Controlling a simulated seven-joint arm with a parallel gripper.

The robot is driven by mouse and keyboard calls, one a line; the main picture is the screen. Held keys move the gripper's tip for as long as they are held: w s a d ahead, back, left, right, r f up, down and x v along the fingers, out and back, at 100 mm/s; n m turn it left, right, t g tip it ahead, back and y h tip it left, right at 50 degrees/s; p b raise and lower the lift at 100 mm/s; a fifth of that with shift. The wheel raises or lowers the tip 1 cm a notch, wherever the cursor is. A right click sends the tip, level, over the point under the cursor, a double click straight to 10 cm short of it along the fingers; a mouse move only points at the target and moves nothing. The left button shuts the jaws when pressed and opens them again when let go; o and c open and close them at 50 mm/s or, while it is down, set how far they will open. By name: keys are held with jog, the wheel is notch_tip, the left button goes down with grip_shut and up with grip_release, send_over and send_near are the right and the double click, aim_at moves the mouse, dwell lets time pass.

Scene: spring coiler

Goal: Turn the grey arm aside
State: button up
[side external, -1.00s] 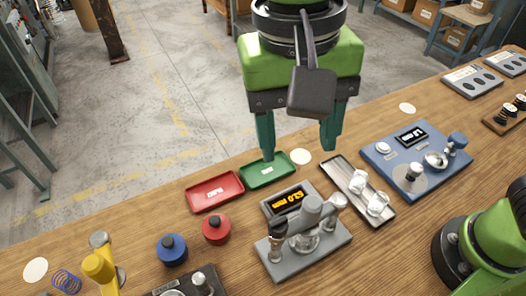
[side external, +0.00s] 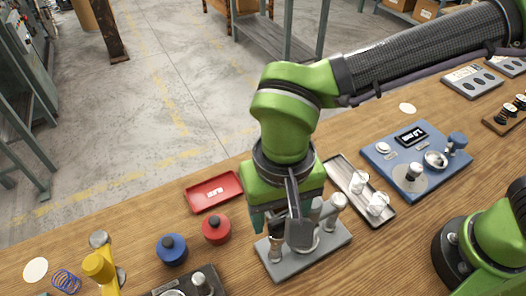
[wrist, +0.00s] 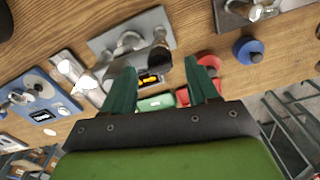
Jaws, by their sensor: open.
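The grey device (side external: 300,264) sits on the bench, with a small dish, posts and a grey arm (side external: 327,208) on its base. My gripper (side external: 282,222) is low over the device's left and back part, open, pointing down, and hides the device's display and some of its posts. In the wrist view, my gripper (wrist: 158,68) has both green fingers apart, with a dark-topped post (wrist: 160,57) showing between the fingertips. The grey device (wrist: 115,27) lies beyond them, its orange display (wrist: 150,80) visible between the fingers. Contact cannot be told.
A red tray (side external: 214,191), a red lidded pot (side external: 216,229) and a blue pot (side external: 172,250) stand to the left. A metal tray (side external: 345,178) with clear cups is close on the right, beside a blue device (side external: 385,160). A yellow arm (side external: 98,268) stands front left.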

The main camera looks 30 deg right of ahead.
jog(key=shift+f, duration=1.15)
grip_shut()
